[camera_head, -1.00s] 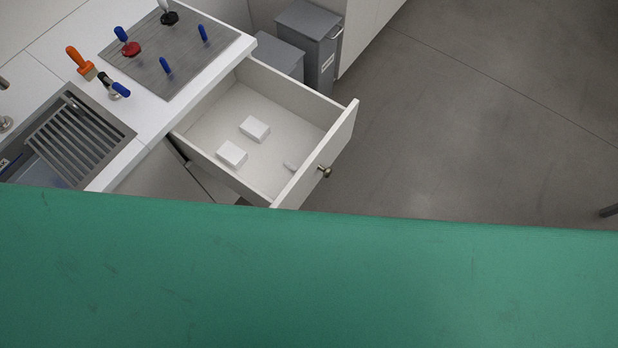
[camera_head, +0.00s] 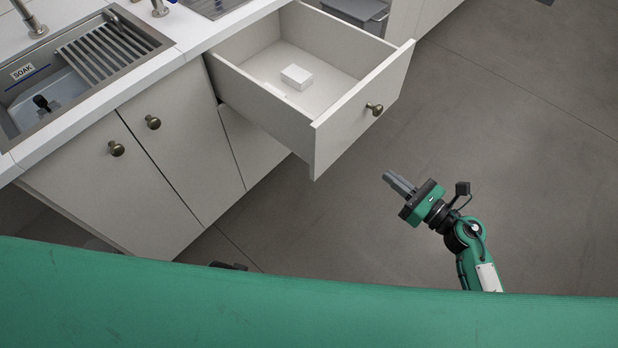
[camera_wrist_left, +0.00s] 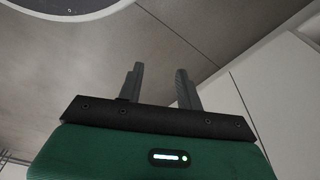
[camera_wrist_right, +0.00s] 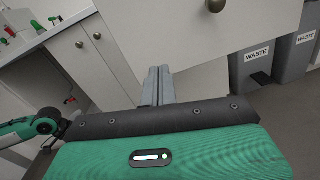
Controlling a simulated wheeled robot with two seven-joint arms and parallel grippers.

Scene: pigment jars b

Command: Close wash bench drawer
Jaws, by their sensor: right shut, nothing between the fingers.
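The wash bench drawer (camera_head: 345,128) stands pulled out, with a pale front and a dark brass knob (camera_head: 374,109). A white box (camera_head: 296,77) lies inside it. My right gripper (camera_head: 387,178) is shut and empty, in front of and below the drawer front, apart from it. In the right wrist view its closed fingers (camera_wrist_right: 158,84) point toward the drawer front (camera_wrist_right: 245,22), whose knob (camera_wrist_right: 215,5) shows at the top edge. My left gripper (camera_wrist_left: 160,78) is open and empty in the left wrist view. In the head view it cannot be made out clearly.
The bench has a sink (camera_head: 75,75) marked SOAK and closed cupboard doors (camera_head: 165,140) left of the drawer. Grey waste bins (camera_wrist_right: 295,55) stand beyond the drawer in the right wrist view. The floor (camera_head: 510,130) right of the drawer is clear.

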